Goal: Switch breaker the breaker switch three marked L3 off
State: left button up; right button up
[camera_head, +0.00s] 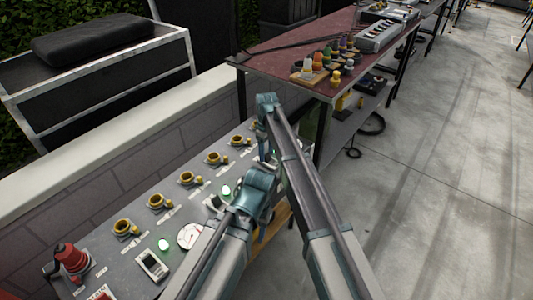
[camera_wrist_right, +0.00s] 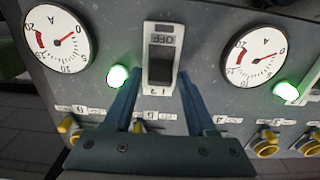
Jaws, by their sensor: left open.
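In the right wrist view a black breaker switch (camera_wrist_right: 160,68) sits in a pale plate. OFF reads upside down above it, and a small upside-down mark, which looks like L3, is below. My right gripper (camera_wrist_right: 160,76) is open, with one blue finger on each side of the switch's lower part; contact cannot be told. In the head view this switch is hidden behind my arms. My right gripper (camera_head: 267,156) is over the panel's far part there. My left gripper (camera_head: 265,210) is lower and nearer, above the panel, its fingers mostly hidden.
The grey panel (camera_head: 122,270) carries yellow sockets (camera_head: 158,202), a red socket (camera_head: 70,260) and a nearer breaker (camera_head: 152,264). Round gauges (camera_wrist_right: 60,40) and lit green lamps (camera_wrist_right: 118,76) flank the switch. A red-topped table (camera_head: 290,58) stands beyond; the floor at right is clear.

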grip_shut()
